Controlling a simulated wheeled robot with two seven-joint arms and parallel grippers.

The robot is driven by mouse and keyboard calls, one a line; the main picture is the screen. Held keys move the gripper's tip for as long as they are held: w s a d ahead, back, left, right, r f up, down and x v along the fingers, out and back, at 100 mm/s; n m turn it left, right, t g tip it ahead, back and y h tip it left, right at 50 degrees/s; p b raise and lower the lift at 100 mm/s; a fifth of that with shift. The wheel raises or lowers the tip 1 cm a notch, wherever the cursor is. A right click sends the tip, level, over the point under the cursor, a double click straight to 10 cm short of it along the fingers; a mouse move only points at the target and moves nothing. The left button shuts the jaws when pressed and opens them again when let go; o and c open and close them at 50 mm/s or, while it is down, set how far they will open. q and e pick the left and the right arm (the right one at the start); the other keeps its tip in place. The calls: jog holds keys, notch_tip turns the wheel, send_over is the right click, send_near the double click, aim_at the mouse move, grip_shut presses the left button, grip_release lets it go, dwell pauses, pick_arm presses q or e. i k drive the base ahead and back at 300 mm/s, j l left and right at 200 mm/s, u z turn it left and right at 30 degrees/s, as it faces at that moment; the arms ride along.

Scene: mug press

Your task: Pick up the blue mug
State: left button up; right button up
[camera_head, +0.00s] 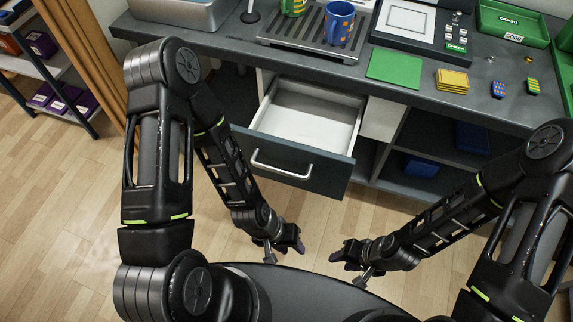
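The blue mug (338,24) has orange dots and stands upright on the dark slatted rack (285,36) at the back of the counter. My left gripper (294,247) and my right gripper (339,259) are both low over the floor in front of the counter, far from the mug. Both fingertip areas are small and dark. Neither gripper visibly holds anything. The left fingers seem apart; the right fingers also seem apart.
A drawer (312,107) stands pulled out below the counter and looks empty. A green-striped mug (293,6) is left of the blue mug. A green mat (396,66), yellow stack (452,80) and press-like device (410,20) are to the right. A metal sink (185,10) is at the left.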

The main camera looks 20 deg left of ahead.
aim_at(337, 27)
jog(key=i+l, duration=0.15)
jog(key=l, duration=0.2)
jog(key=i+l+z, duration=0.1)
jog(key=l, duration=0.25)
jog(key=i+l, duration=0.15)
jog(key=l, duration=0.2)
jog(key=i+l, duration=0.15)
jog(key=l, duration=0.2)
jog(key=z, duration=0.05)
